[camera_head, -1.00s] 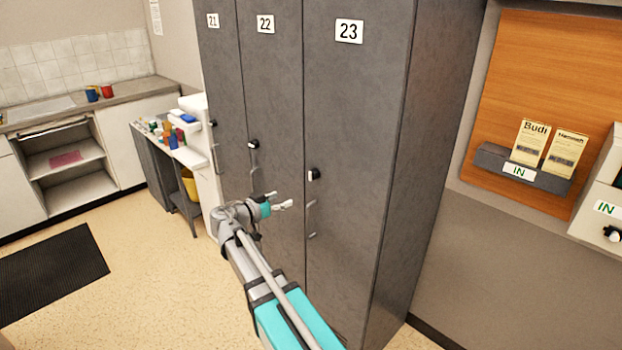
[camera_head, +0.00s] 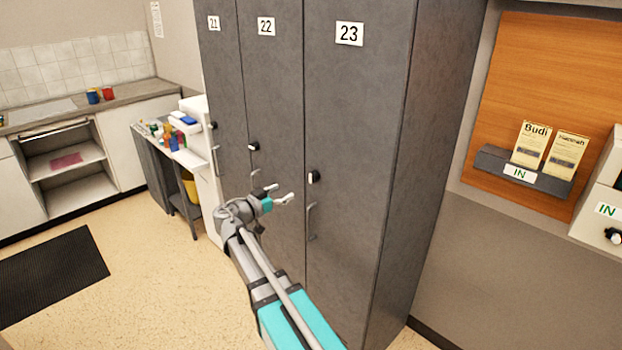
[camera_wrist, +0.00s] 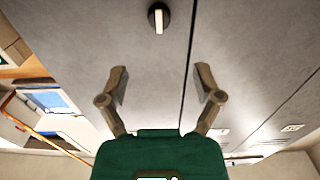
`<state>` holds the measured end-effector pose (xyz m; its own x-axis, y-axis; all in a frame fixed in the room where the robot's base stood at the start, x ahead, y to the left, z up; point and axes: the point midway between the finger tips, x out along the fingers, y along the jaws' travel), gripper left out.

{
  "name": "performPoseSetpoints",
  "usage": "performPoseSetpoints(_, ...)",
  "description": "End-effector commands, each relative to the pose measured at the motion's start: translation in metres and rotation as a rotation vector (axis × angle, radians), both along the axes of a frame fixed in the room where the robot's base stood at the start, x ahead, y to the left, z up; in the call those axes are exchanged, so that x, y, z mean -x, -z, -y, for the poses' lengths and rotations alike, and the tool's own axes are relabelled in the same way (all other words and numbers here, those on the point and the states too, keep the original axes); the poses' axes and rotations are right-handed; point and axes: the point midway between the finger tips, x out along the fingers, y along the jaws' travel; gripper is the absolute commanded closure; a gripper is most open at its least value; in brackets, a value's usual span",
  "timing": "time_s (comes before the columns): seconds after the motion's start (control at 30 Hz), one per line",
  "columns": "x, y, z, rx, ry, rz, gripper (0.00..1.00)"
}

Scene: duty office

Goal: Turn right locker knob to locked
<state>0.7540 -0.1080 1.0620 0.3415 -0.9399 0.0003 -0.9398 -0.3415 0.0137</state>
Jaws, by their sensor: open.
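The right locker, number 23 (camera_head: 350,110), is a tall grey door with a handle (camera_head: 311,222). Its knob (camera_head: 314,176) is black with a white grip that stands roughly upright, above the handle. In the wrist view the knob (camera_wrist: 158,18) shows at the top edge, left of a door seam, its white grip along the picture's vertical. My gripper (camera_head: 281,193) is open and empty, left of and slightly below this knob in the head view. In the wrist view my gripper (camera_wrist: 160,82) has its fingers spread, and the knob lies beyond the fingertips, not between them.
Locker 22 (camera_head: 270,100) with its own knob (camera_head: 253,146) and locker 21 (camera_head: 222,90) stand to the left. A wooden board (camera_head: 520,60) with a grey card holder (camera_head: 490,158) is on the right wall. Floor (camera_head: 150,270) is clear at left, beside a dark mat (camera_head: 50,275).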

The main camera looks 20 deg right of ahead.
Motion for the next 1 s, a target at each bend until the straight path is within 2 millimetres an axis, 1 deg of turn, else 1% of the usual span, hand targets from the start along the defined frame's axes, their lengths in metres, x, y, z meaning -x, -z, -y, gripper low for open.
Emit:
performPoseSetpoints(0.7, -0.034, 0.0, 0.093, 0.0, 0.003, 0.0, 0.17)
performPoseSetpoints(0.9, -0.039, 0.0, 0.108, 0.0, 0.002, 0.0, 0.17)
performPoseSetpoints(1.0, -0.04, 0.0, 0.112, 0.0, 0.002, 0.0, 0.17)
